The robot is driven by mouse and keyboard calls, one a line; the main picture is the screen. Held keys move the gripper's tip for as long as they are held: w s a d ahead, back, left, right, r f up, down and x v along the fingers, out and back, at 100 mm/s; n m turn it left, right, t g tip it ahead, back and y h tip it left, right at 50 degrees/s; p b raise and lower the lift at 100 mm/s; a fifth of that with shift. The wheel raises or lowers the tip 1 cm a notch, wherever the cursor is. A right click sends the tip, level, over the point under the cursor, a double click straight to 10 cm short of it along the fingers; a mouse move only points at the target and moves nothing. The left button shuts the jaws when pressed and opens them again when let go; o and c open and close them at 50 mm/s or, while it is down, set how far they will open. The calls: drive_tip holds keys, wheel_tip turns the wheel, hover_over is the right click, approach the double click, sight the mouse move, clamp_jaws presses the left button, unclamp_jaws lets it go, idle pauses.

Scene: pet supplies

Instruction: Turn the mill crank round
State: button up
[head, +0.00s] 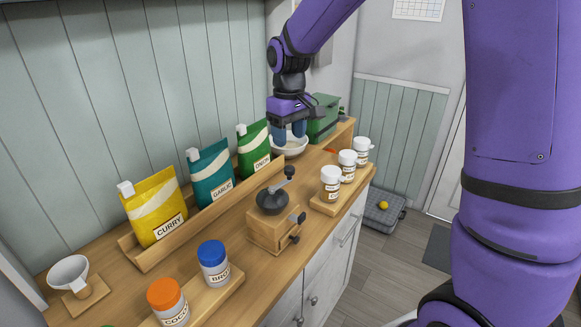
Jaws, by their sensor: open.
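The mill (273,228) stands on the wooden counter, a wooden box with a dark round top. Its crank (278,187) is a grey arm on top that reaches up and right to a dark knob (290,172). My gripper (290,132) points down above the white bowl (291,147), behind the mill and well apart from the crank. Its blue fingers are open, and I see nothing held between them.
Curry (156,208), garlic (212,174) and onion (254,147) pouches stand in a wooden rack behind the mill. Several white-capped jars (331,184) stand to its right. Orange-lidded (168,300) and blue-lidded (213,262) jars are front left. A green box (322,118) is at the back.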

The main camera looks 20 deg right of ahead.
sight(290, 167)
wheel_tip(290, 167, down, 10)
drive_tip(key=shift+r, duration=0.15)
idle(0.4)
clamp_jaws()
